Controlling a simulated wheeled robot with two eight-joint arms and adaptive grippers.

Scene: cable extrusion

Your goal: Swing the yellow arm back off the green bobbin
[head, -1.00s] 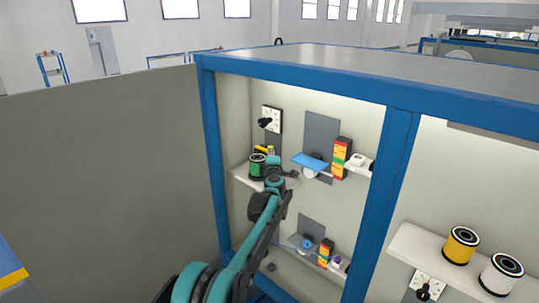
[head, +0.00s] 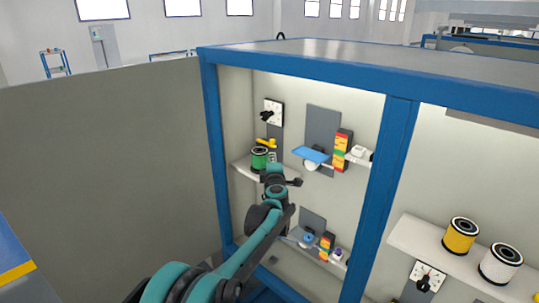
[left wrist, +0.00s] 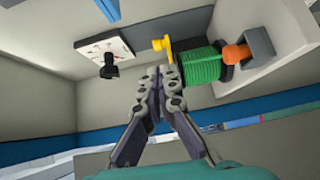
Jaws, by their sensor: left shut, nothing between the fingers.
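The green bobbin (head: 259,158) stands on the left shelf inside the blue-framed cabinet. The yellow arm (head: 267,142) shows above and behind it, apart from the bobbin's top in the head view. In the left wrist view the yellow arm (left wrist: 163,44) sticks out to the left of the green bobbin (left wrist: 202,66). My left gripper (left wrist: 158,76) is shut and empty, its tips just below the yellow arm in that view; I cannot tell whether they touch it. In the head view its fingers are small beside the bobbin. My right gripper is not in view.
A white panel with a black knob (head: 266,115) is on the wall above. A blue plate (head: 310,155) and a red-yellow stack (head: 341,149) are to the right. In the wrist view an orange piece on a grey block (left wrist: 259,42) adjoins the bobbin. A blue post (head: 388,180) stands right.

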